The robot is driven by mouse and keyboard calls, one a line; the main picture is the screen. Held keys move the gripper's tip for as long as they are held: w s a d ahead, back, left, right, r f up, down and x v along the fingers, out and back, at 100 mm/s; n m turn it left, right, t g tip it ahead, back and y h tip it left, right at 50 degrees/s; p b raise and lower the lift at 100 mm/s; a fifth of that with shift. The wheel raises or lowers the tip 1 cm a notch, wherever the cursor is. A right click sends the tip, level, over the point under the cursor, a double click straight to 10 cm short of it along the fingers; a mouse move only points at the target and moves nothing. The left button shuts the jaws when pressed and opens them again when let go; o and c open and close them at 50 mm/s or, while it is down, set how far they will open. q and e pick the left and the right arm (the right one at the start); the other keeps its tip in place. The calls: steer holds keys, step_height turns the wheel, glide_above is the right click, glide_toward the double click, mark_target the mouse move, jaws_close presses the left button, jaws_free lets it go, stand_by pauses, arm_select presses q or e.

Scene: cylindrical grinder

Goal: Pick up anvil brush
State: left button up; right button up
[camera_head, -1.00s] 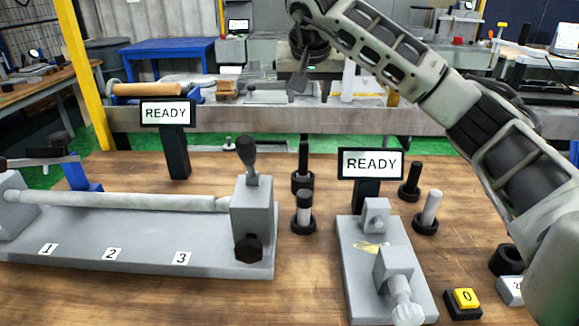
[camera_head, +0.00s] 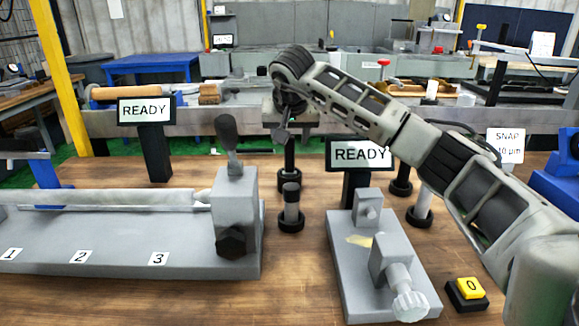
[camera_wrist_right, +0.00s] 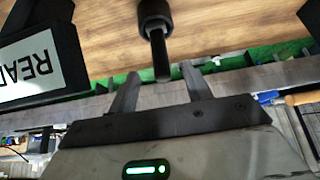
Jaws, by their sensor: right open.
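Several dark brush-like tools stand upright in black ring bases; I cannot tell for certain which is the anvil brush. One slim all-black tool (camera_head: 290,160) stands behind a shorter grey-topped one (camera_head: 291,205), between the two READY screens. My right gripper (camera_head: 284,132) is above and beside the slim black tool in the head view. In the right wrist view, my right gripper (camera_wrist_right: 160,82) has its fingers apart, and a black tool (camera_wrist_right: 160,55) with a round base points into the gap between them, apparently not gripped. My left gripper is not in view.
A long grey fixture (camera_head: 130,250) holds a shaft on the left. A smaller grey fixture (camera_head: 352,275) with a knob stands at the right, its READY screen (camera_head: 359,153) close to my right arm. More tools (camera_head: 421,208) stand behind it. Bare wood lies in front.

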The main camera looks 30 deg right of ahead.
mark_target(290, 146)
steer(key=x, duration=0.7)
steer(key=shift+w+d, duration=0.2)
steer(key=shift+w, duration=0.05)
steer(key=shift+c, duration=0.3)
jaws_close()
